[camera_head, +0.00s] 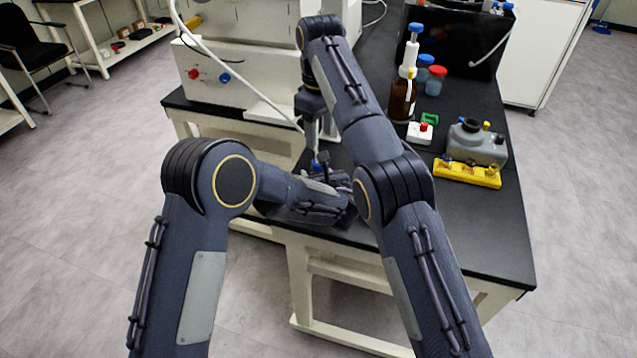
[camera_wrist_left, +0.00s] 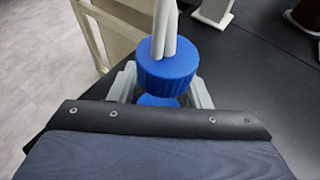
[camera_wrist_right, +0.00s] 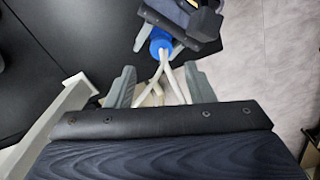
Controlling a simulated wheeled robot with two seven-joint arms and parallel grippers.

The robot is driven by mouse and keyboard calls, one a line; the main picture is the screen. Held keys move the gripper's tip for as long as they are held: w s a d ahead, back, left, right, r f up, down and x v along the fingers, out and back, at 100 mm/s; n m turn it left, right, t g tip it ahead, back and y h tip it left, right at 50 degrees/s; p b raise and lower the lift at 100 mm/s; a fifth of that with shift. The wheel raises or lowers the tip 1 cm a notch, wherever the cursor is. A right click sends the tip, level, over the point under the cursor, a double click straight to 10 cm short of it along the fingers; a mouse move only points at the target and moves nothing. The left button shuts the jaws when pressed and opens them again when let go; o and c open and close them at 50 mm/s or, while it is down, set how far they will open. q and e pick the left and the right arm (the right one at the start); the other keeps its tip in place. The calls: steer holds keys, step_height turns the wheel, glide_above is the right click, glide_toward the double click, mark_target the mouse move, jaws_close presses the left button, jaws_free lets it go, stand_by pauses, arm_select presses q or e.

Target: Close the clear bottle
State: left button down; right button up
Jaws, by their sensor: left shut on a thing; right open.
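A blue cap (camera_wrist_left: 168,72) with white tubes rising from its top shows in the left wrist view. My left gripper (camera_wrist_left: 160,93) is shut just below it, with a second blue part (camera_wrist_left: 158,101) between its fingers. The clear bottle's body is mostly hidden, so I cannot tell how the cap sits on it. In the right wrist view the blue cap (camera_wrist_right: 160,42) lies beyond my right gripper (camera_wrist_right: 160,72), which is open, with the white tubes (camera_wrist_right: 163,75) between its fingers. The fingers look apart from the tubes. In the head view the cap is a small blue spot (camera_head: 316,165).
The black bench (camera_head: 480,230) is clear at its front right. A brown bottle (camera_head: 402,97), a white box with a red knob (camera_head: 420,132), a grey container (camera_head: 475,145) and a yellow rack (camera_head: 467,174) stand on the right. A white machine (camera_head: 220,75) stands at the back left.

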steer(key=shift+a+r+m, duration=0.15)
steer(key=shift+r+m, duration=0.05)
steer(key=shift+m, duration=0.2)
steer(key=shift+f, duration=0.1)
steer(key=shift+f, duration=3.95)
